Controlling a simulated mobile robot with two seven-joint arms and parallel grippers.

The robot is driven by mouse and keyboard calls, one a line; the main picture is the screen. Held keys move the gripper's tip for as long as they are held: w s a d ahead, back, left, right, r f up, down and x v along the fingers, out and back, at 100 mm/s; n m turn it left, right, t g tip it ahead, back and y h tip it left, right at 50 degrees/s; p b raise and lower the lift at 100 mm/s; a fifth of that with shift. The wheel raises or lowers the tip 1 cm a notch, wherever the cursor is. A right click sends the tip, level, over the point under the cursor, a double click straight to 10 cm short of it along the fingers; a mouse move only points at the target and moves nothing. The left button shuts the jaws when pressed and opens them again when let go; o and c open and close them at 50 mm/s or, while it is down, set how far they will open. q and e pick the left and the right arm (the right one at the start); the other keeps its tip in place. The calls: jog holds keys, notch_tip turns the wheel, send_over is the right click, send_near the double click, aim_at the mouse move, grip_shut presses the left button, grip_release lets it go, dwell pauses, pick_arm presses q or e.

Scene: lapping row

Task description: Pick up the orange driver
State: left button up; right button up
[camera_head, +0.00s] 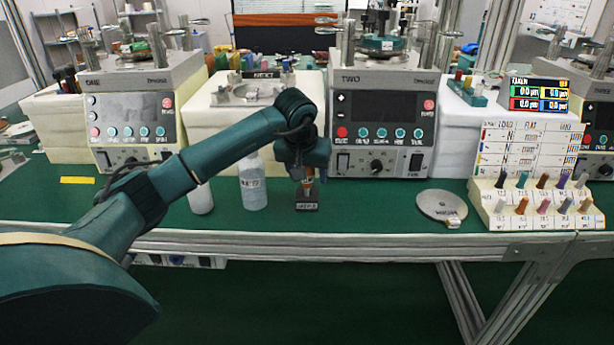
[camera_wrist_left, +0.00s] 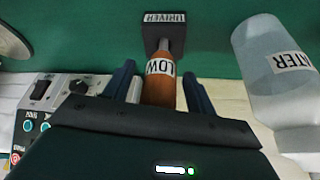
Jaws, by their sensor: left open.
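The orange driver (camera_head: 308,187) stands upright in a small dark holder (camera_head: 306,206) near the front of the green bench. In the left wrist view the orange driver (camera_wrist_left: 160,88) has a white label reading LOW, and its shaft goes into the holder (camera_wrist_left: 165,30) marked DRIVER. My left gripper (camera_head: 304,168) is above the holder at the driver's handle. In the left wrist view my left gripper (camera_wrist_left: 158,82) is open, one finger on each side of the handle, with gaps showing. The handle's far end is hidden by the gripper body. My right gripper is not in view.
A water bottle (camera_head: 253,182) and a white bottle (camera_head: 200,192) stand left of the holder. Machine TWO (camera_head: 384,120) is behind it. A round grey plate (camera_head: 441,206) and a rack of coloured pegs (camera_head: 536,218) are to the right. Bench between holder and plate is clear.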

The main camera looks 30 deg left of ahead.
pick_arm(q)
jog(key=shift+w+f, duration=0.25)
jog(key=shift+f, duration=0.35)
jog(key=shift+c, duration=0.5)
jog(key=c, duration=1)
